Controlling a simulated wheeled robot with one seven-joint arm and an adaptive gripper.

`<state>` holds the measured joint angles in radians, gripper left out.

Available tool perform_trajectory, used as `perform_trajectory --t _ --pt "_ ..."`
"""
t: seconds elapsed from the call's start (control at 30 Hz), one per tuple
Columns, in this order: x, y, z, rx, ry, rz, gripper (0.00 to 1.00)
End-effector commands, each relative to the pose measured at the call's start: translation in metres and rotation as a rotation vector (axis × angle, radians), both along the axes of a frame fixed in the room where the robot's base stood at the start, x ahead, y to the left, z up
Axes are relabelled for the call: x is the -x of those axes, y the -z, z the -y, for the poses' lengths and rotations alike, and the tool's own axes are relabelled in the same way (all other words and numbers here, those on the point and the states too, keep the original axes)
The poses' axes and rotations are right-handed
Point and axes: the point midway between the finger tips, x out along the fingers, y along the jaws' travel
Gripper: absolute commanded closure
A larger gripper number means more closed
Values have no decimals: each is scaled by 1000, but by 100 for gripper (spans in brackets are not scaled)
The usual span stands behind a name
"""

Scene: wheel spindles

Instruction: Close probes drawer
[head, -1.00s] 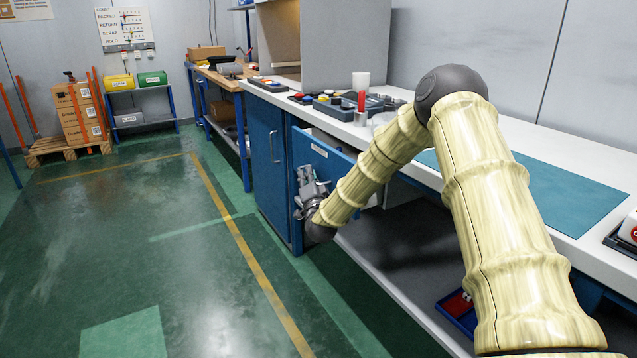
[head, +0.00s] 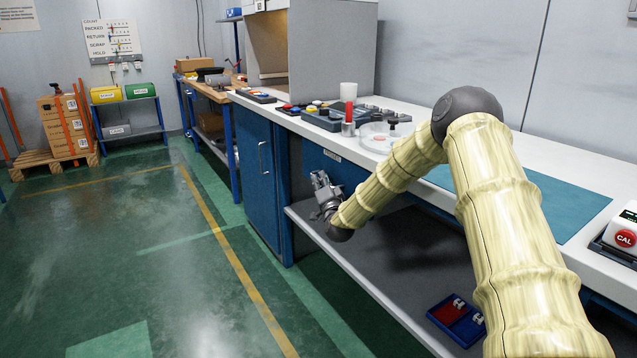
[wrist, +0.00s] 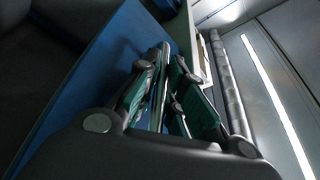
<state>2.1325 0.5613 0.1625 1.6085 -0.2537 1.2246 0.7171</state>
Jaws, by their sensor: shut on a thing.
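The probes drawer (head: 315,158) shows as a blue front with a pale label under the white benchtop. In the head view it looks nearly in line with the bench front; any small gap is hard to tell. My gripper (head: 320,183) is at the drawer front, below the label. In the wrist view my gripper (wrist: 165,78) has its green-padded fingers shut on a thin metal bar, the drawer handle (wrist: 161,85). The blue drawer front (wrist: 105,55) fills the area beside it. My arm hides the right part of the drawer in the head view.
A blue cupboard (head: 258,170) with a bar handle stands left of the drawer. A grey lower shelf (head: 400,255) with a red-and-blue tray (head: 457,318) lies below. The benchtop (head: 425,120) holds trays and small parts. The floor at left is clear.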

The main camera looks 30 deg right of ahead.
Motion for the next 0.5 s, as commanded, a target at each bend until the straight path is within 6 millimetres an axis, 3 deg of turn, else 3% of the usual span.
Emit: perform_trajectory --t 0.2,0.23,0.27,0.5 --pt "1 0 7 0 10 1 100" --pt "1 0 7 0 10 1 88" --pt "1 0 7 0 11 2 82" --pt "0 0 5 0 8 1 81"
